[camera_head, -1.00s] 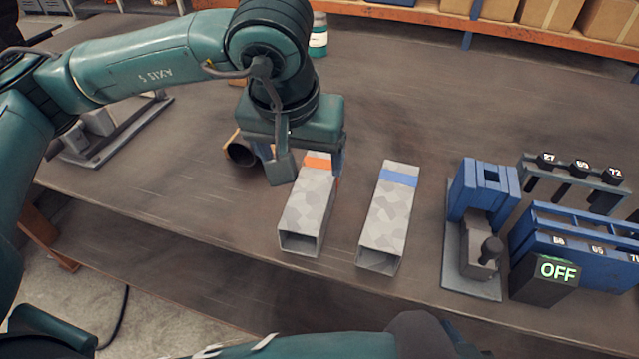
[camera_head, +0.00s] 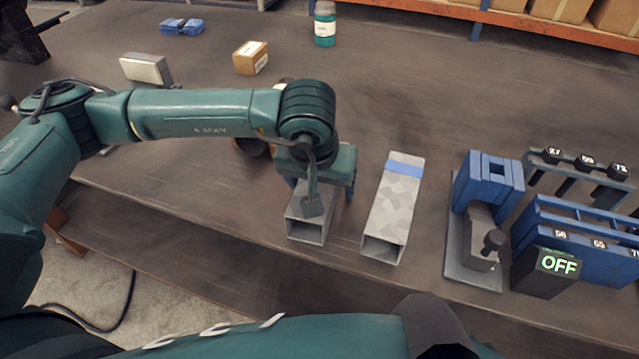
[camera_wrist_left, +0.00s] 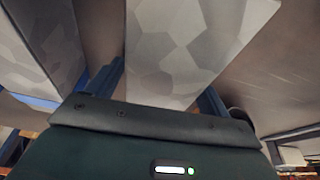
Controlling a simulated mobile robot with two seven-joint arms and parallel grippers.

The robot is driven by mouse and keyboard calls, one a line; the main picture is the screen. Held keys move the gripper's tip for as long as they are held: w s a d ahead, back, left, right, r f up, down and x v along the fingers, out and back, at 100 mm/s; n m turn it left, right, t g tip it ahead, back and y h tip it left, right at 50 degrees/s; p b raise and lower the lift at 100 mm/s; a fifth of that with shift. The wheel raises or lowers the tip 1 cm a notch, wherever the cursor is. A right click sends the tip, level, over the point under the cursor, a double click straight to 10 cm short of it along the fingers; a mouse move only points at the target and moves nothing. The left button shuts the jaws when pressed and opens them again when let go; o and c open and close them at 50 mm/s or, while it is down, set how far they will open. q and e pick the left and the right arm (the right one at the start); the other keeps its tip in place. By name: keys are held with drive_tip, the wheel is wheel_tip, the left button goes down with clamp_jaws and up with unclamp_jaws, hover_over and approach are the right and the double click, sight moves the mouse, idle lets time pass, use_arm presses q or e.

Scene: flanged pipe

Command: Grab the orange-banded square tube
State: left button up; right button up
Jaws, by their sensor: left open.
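The orange-banded square tube (camera_head: 306,229) lies on the table with its open end toward me. In the head view my left gripper (camera_head: 322,192) is over it and hides its orange band and far part. My left gripper is open, with one finger on each side of the tube. In the left wrist view the grey-patterned tube (camera_wrist_left: 180,50) lies between the two fingers; I cannot tell if they touch it. My right gripper is not in view.
A blue-banded square tube (camera_head: 391,212) lies close on the right. Further right are a blue and grey fixture (camera_head: 486,185), a rack (camera_head: 575,175) and a box reading OFF (camera_head: 546,274). A dark cylinder (camera_head: 252,146) is behind the gripper. The table's front edge is near.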

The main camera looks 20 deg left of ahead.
use_arm(q)
drive_tip(key=shift+c, duration=0.2)
drive_tip(key=shift+r, duration=0.1)
drive_tip(key=c, duration=1.4)
